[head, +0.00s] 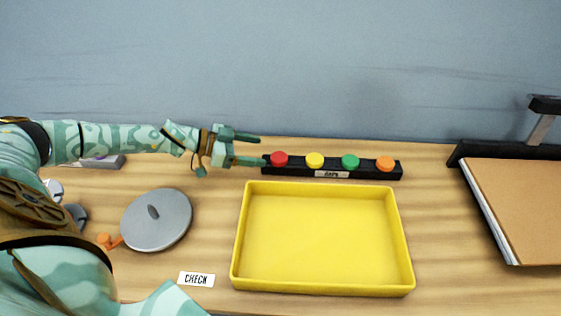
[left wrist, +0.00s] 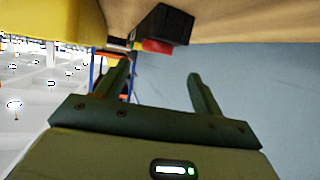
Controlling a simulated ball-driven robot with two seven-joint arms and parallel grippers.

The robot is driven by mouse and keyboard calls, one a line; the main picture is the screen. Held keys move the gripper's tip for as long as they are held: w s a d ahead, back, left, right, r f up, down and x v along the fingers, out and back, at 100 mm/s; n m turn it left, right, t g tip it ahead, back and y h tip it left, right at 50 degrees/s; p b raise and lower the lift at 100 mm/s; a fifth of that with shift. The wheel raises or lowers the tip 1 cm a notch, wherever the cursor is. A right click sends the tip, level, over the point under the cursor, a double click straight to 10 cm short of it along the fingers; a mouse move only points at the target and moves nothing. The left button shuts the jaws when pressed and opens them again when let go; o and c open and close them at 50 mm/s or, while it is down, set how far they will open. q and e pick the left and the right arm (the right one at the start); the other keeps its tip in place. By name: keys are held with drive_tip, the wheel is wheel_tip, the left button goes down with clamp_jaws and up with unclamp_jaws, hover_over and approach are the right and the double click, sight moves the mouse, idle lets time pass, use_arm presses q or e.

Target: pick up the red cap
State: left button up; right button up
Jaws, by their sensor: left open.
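The red cap (head: 279,159) sits at the left end of a black rack (head: 376,174) that holds a row of coloured caps. My left gripper (head: 262,150) is open and empty, with its fingers pointing right, just left of the red cap. One finger tip is close to the rack's left end; I cannot tell whether it touches. In the left wrist view the open fingers (left wrist: 158,78) show, and the red cap (left wrist: 158,46) lies beyond them against the black rack (left wrist: 165,22). My right gripper is not in view.
Yellow (head: 315,160), green (head: 350,162) and orange (head: 386,163) caps sit along the rack. A yellow tray (head: 322,286) stands in front of it. A grey disc (head: 157,220) and a CHECK label (head: 196,279) lie left. A brown board (head: 520,205) is at right.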

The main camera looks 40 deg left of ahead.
sight(281, 156)
use_arm(q)
drive_tip(key=x, duration=0.1)
drive_tip(key=b+x, duration=0.1)
drive_tip(key=x, duration=0.2)
drive_tip(key=shift+s+d+f+b, duration=0.1)
drive_tip(key=shift+d+f+b, duration=0.25)
drive_tip(key=shift+f+b, duration=0.1)
drive_tip(key=shift+w+d+f, duration=0.1)
drive_tip(key=shift+w+d, duration=0.2)
drive_tip(key=shift+w, duration=0.05)
drive_tip(key=shift+s, duration=0.1)
drive_tip(key=shift+c, duration=0.3)
drive_tip(key=c, duration=1)
drive_tip(key=shift+r, duration=0.2)
